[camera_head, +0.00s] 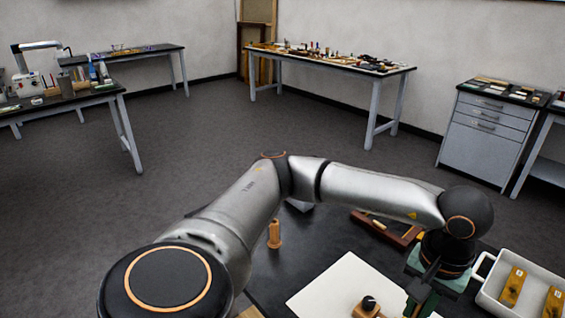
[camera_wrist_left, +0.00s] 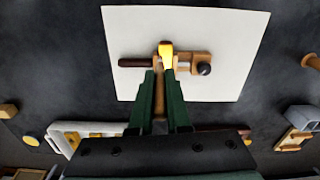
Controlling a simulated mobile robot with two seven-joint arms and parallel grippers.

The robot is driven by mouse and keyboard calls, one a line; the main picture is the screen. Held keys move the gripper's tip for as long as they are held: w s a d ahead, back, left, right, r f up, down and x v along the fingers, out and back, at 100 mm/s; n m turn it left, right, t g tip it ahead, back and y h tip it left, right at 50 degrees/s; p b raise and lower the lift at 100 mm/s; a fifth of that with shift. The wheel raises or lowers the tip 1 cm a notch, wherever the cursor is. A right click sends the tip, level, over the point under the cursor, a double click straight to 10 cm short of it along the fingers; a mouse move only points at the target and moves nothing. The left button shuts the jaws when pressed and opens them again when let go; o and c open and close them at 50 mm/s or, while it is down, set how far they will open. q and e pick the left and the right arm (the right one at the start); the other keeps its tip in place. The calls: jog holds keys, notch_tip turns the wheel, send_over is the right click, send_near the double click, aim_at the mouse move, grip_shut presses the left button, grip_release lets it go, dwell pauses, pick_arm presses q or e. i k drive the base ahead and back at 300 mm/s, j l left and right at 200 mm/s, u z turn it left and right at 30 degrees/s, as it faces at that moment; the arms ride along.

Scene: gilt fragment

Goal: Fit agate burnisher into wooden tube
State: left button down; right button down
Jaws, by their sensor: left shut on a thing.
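My left gripper (camera_head: 424,292) hangs at the end of the silver arm over the white sheet. In the left wrist view, its green fingers (camera_wrist_left: 160,76) are shut on the agate burnisher (camera_wrist_left: 166,52), whose glossy amber end shows just beyond the fingertips. Its other end is partly hidden between the fingers. An upright brown wooden cylinder (camera_head: 274,234), apparently the wooden tube, stands on the dark table to the left of the sheet. It also shows at the right edge of the left wrist view (camera_wrist_left: 312,62). The gripper is well apart from it. My right gripper is not in view.
A wooden piece with a black knob (camera_head: 368,305) lies on the white sheet (camera_head: 335,285). A dark-brown rod (camera_wrist_left: 135,62) shows beside the gripper. A white tray (camera_head: 487,292) with amber blocks stands at the right. A brown wooden frame (camera_head: 385,228) lies behind the sheet.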

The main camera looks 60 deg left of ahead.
aim_at(274, 241)
jog(key=k, duration=0.4)
jog(key=k+u, duration=0.15)
jog(key=u, duration=0.25)
jog(key=k+u, duration=0.1)
jog(key=u, duration=0.35)
jog(key=l+u, duration=0.1)
jog(key=u, duration=1)
jog(key=l, duration=0.55)
jog(key=i+j+z, duration=0.1)
jog(key=z, duration=1.25)
jog(key=j+z, duration=0.7)
jog(key=k+j+z, duration=0.1)
jog(key=j+z, duration=0.25)
jog(key=j, duration=0.4)
